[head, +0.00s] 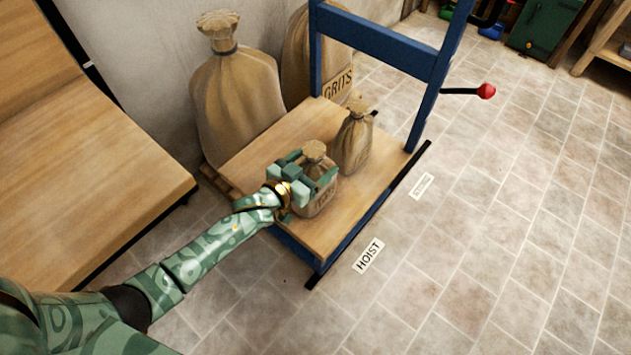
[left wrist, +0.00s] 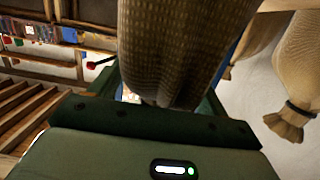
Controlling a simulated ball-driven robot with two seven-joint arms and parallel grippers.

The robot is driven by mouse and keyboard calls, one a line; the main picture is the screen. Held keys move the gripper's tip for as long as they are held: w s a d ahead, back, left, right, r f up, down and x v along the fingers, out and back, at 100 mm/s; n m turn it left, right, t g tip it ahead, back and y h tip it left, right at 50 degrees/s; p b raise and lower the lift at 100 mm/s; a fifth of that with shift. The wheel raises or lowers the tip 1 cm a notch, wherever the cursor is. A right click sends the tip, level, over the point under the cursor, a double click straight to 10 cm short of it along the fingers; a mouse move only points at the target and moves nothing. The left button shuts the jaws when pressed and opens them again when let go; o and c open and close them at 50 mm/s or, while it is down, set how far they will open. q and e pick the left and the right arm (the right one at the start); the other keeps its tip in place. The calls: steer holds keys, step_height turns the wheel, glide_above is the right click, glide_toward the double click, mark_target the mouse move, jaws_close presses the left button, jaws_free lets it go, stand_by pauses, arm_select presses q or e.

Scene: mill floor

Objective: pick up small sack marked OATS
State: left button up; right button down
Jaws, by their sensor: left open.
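Two small tan sacks stand upright on the wooden platform of the hoist (head: 245,165). My left gripper (head: 308,172) is open at the nearer small sack (head: 317,203), with its jaws on either side of the sack's upper part. Lettering on this sack is partly covered and I cannot read it surely. In the left wrist view, the woven cloth of a sack (left wrist: 175,45) fills the space between and beyond the jaws. The other small sack (head: 353,143) stands just behind, towards the blue frame; its marking is not legible. My right gripper is not in view.
A large tied sack (head: 238,100) and a large sack marked GRITS (head: 335,80) stand behind the platform by the wall. The hoist's blue upright frame (head: 385,40) carries a red-knobbed lever (head: 486,91). A wooden bench (head: 90,170) is at left. Tiled floor at right is clear.

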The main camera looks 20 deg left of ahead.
arm_select(q)
steer(key=shift+w, duration=0.15)
jaws_close()
steer(key=shift+r, duration=0.1)
steer(key=shift+r, duration=0.1)
